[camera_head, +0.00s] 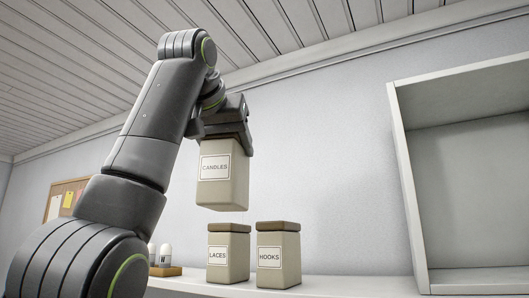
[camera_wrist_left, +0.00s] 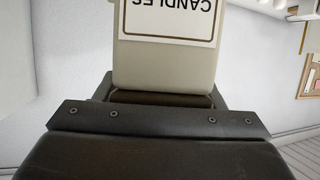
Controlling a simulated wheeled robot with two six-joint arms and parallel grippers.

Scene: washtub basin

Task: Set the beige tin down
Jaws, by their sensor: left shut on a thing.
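The beige tin (camera_head: 223,183) with a "CANDLES" label hangs upright in my left gripper (camera_head: 228,135), which is shut around its brown top. In the head view the tin is in the air, above and a little left of the other two tins, apart from them. In the left wrist view the tin (camera_wrist_left: 165,64) shows its label upside down at the top, with the gripper (camera_wrist_left: 160,105) across its lid end. The fingertips are mostly hidden by the gripper body. My right gripper is not in view.
A "LACES" tin (camera_head: 229,255) and a "HOOKS" tin (camera_head: 278,257) stand side by side on a white shelf (camera_head: 345,287). Small white shakers (camera_head: 165,254) in a wooden holder stand left. A white open cabinet (camera_head: 404,185) is at right. Shelf between HOOKS and cabinet is clear.

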